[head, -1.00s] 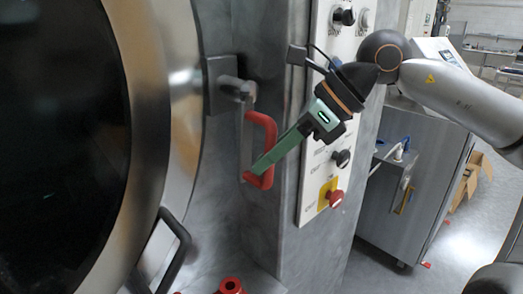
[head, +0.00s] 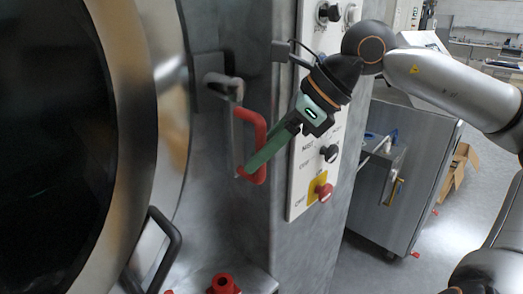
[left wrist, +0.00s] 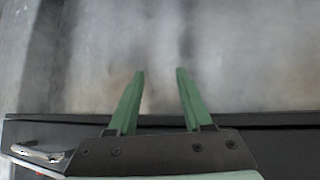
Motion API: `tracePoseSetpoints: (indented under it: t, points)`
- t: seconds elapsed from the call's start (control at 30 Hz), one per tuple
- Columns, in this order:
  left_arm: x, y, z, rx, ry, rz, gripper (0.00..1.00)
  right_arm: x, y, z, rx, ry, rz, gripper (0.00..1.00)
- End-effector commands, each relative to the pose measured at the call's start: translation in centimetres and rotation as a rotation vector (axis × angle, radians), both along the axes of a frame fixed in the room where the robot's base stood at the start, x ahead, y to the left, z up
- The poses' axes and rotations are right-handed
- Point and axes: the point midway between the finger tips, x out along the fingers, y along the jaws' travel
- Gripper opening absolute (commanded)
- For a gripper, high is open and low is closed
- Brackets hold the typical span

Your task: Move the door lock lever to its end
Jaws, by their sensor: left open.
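The door lock lever has a red handle (head: 255,140) that hangs from a metal bracket (head: 208,82) beside the large round door (head: 60,140). My right gripper (head: 245,171) reaches in from the right. Its green fingers slant down to the left, with the tips at the lower part of the red handle. The fingers overlap in this view, so I cannot tell whether they close on it. My left gripper (left wrist: 159,72) is open and empty in the left wrist view, facing a blurred grey surface. It is not visible in the head view.
A white control panel (head: 300,195) with black knobs and a red button (head: 323,192) lies just behind the right gripper. A black door handle (head: 165,235) is at lower left. A red fitting (head: 224,284) is at the bottom. Open floor lies to the right.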

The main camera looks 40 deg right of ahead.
Motion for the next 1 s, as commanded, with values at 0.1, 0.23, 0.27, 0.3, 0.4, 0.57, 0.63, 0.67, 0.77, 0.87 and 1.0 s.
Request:
tracePoseSetpoints:
  t: [0.1, 0.23, 0.27, 0.3, 0.4, 0.57, 0.63, 0.67, 0.77, 0.87, 1.0]
  points:
    - [0.0, 0.0, 0.0, 0.0, 0.0, 0.0, 0.5, 0.0, 0.0, 0.0, 0.002, 0.001, 0.001, 0.52]
    - [0.0, 0.0, 0.0, 0.0, 0.0, 0.0, 0.5, 0.0, 0.0, 0.0, 0.002, 0.001, 0.001, 0.52]
    - [0.0, 0.0, 0.0, 0.0, 0.0, 0.0, 0.5, 0.0, 0.0, 0.0, 0.003, 0.0, 0.0, 0.52]
    - [0.0, 0.0, 0.0, 0.0, 0.0, 0.0, 0.5, -0.1, 0.0, 0.1, 0.003, 0.0, 0.0, 0.52]
    - [0.0, 0.0, -0.2, 0.0, 0.0, 0.0, 0.5, -0.4, -0.3, 0.7, 0.004, -0.002, -0.001, 0.52]
    - [0.0, 0.0, -0.5, 0.0, 0.0, 0.0, 0.5, -1.8, -1.4, 2.9, 0.005, -0.006, -0.003, 0.52]
    - [0.0, 0.0, -0.6, 0.0, 0.0, 0.0, 0.5, -2.6, -2.0, 4.1, 0.005, -0.007, -0.003, 0.52]
    - [0.0, 0.0, -0.6, -0.001, 0.0, -0.001, 0.5, -3.0, -2.3, 4.7, 0.003, -0.005, -0.003, 0.52]
    - [0.0, 0.0, -0.6, -0.001, 0.0, -0.001, 0.5, -4.1, -3.2, 6.4, 0.004, -0.005, -0.003, 0.52]
    - [0.0, 0.0, -0.5, -0.001, 0.0, -0.001, 0.5, -5.1, -3.9, 7.8, 0.003, -0.003, -0.002, 0.52]
    - [0.0, 0.0, -0.4, -0.001, 0.0, -0.001, 0.5, -5.9, -4.6, 9.1, 0.002, -0.001, -0.002, 0.52]
